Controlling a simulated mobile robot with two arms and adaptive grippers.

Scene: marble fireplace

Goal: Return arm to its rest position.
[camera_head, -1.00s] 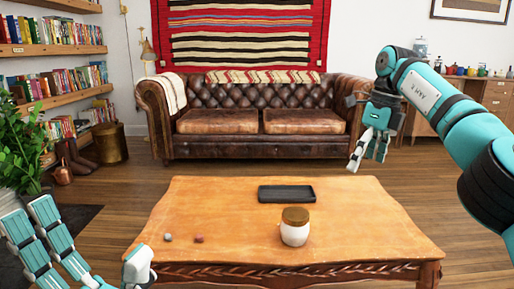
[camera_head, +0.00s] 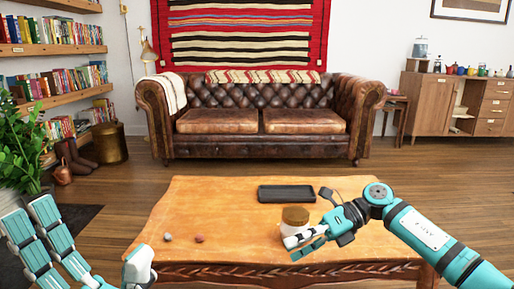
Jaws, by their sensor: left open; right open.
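My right gripper (camera_head: 304,246) is low over the right front part of the wooden coffee table (camera_head: 215,215). Its fingers point left and pass in front of the white jar with a brown lid (camera_head: 295,216), hiding the lower part of the jar. The gripper is open; I cannot tell whether it touches the jar. My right arm reaches in from the lower right. My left gripper (camera_head: 85,232) is large and close at the lower left, with its fingers spread open and empty, at the table's left front corner.
A dark tray (camera_head: 286,193) lies on the table behind the jar. Two small pebble-like objects (camera_head: 199,238) lie at the left front. A leather sofa (camera_head: 262,120) stands behind the table. A plant (camera_head: 20,150) is at the left. The floor right of the table is clear.

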